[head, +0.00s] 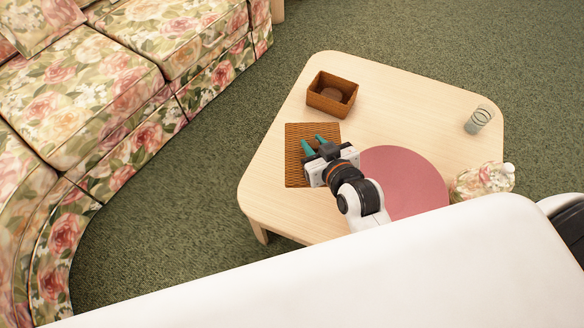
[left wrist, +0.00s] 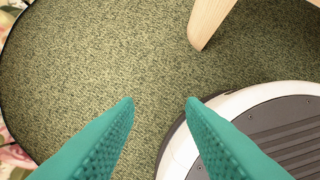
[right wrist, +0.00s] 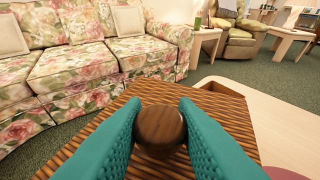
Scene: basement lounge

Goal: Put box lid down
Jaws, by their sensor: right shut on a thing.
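The box lid (head: 297,168) is a flat square of brown wicker, at the left side of the pale wooden table (head: 270,195). It also shows in the right wrist view (right wrist: 228,112), where its round dark wooden knob (right wrist: 160,128) sits between the teal fingers. My right gripper (head: 313,143) is shut on this knob. I cannot tell whether the lid touches the table. The wicker box (head: 317,98) stands uncovered behind the lid, with a brownish round thing inside. My left gripper (left wrist: 160,101) is open and empty over the green carpet, out of the head view.
A round pink mat (head: 405,175) lies right of my right gripper. A glass (head: 479,119) stands near the table's right edge, and a flowered object (head: 484,179) at the front right. A floral sofa (head: 75,90) is on the left. The table between box and glass is clear.

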